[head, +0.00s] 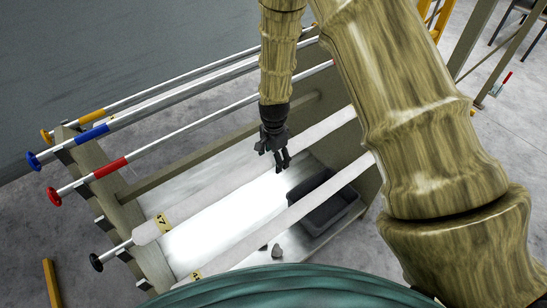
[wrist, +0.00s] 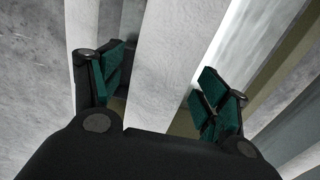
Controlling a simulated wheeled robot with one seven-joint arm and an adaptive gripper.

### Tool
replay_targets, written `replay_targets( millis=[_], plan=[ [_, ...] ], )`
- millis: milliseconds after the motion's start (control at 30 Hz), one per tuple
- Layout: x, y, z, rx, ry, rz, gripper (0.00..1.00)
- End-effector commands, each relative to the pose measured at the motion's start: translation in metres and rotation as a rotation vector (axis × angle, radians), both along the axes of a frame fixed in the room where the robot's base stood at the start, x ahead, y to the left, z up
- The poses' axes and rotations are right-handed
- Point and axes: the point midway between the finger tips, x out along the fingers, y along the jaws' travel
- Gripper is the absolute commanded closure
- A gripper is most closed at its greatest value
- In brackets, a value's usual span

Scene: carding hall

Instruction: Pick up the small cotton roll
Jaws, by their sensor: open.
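A long white roll (head: 212,190) with a yellow number tag lies slantwise across the wooden frame in the head view. A second pale roll (head: 300,208), also tagged, runs roughly parallel nearer to me. I cannot tell which of them, if either, is the small cotton roll. My gripper (head: 283,165) points down over the frame by the tagged roll, open and empty. In the wrist view, its two green-padded fingers (wrist: 160,85) stand apart on either side of a pale, long surface (wrist: 165,60). Whether they touch it I cannot tell.
Rods with blue, red and yellow ends (head: 150,160) span the wooden frame (head: 95,185) at the back. A dark grey bin (head: 322,222) lies below the rolls. A small grey lump (head: 277,250) sits near it. A teal rounded surface (head: 300,288) fills the bottom edge.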

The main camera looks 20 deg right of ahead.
Motion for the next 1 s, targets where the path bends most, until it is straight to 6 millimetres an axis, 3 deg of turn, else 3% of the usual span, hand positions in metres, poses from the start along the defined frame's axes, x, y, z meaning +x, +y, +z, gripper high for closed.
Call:
replay_targets(
  millis=[67, 467, 1000],
  plan=[
    [0.0000, 0.0000, 0.0000, 0.000, 0.000, 0.000, 0.27],
    [-0.0001, 0.0000, 0.0002, 0.000, 0.000, 0.000, 1.00],
    [0.0014, 0.0001, 0.0096, 0.000, -0.002, 0.000, 1.00]
  ],
)
